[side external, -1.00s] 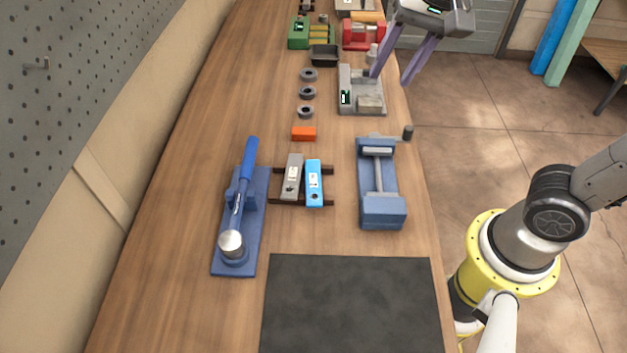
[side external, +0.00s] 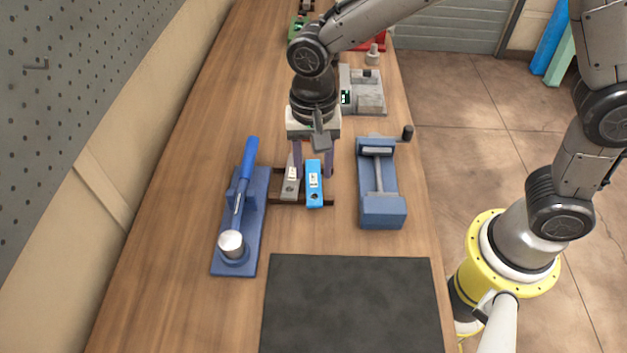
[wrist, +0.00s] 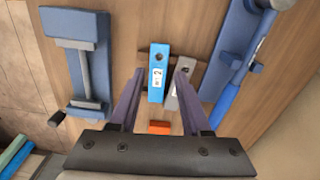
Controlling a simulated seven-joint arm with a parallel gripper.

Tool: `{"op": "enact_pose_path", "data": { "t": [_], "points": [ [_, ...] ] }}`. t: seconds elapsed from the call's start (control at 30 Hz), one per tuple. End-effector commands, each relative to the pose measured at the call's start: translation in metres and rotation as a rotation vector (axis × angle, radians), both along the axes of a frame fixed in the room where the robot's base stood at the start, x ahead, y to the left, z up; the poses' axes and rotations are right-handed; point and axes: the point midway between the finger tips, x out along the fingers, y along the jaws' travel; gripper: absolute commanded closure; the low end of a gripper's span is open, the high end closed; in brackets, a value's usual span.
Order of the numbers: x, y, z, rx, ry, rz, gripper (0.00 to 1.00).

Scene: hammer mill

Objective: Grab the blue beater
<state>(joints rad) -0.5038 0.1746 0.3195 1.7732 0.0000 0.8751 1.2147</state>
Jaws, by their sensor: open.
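The blue beater (side external: 314,192) is a bright blue bar with a white label and a hole near one end. It lies on a dark brown rack (side external: 326,202) beside the grey beater (side external: 290,187). My gripper (side external: 313,173) is open and empty, pointing down over the far part of the blue beater. In the wrist view my gripper (wrist: 159,76) has one finger on each side of the blue beater (wrist: 158,66). The finger on the grey side overlaps the grey beater (wrist: 187,66) in view. I cannot tell whether either finger touches anything.
A blue vise (side external: 382,211) stands right of the rack. A blue stand (side external: 220,264) with a blue-handled tool (side external: 243,182) is on the left. An orange block (wrist: 160,127) shows between my fingers, nearer the wrist. A black mat (side external: 350,305) lies clear in front.

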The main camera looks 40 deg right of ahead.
Motion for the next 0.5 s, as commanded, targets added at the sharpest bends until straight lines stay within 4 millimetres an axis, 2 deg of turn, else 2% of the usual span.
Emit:
{"op": "enact_pose_path", "data": {
  "t": [0.27,0.5],
  "points": [
    [0.000,-0.001,-0.021,-0.002,0.003,-0.001,0.53],
    [0.000,-0.003,-0.055,-0.002,0.002,-0.001,0.53]
  ]
}}
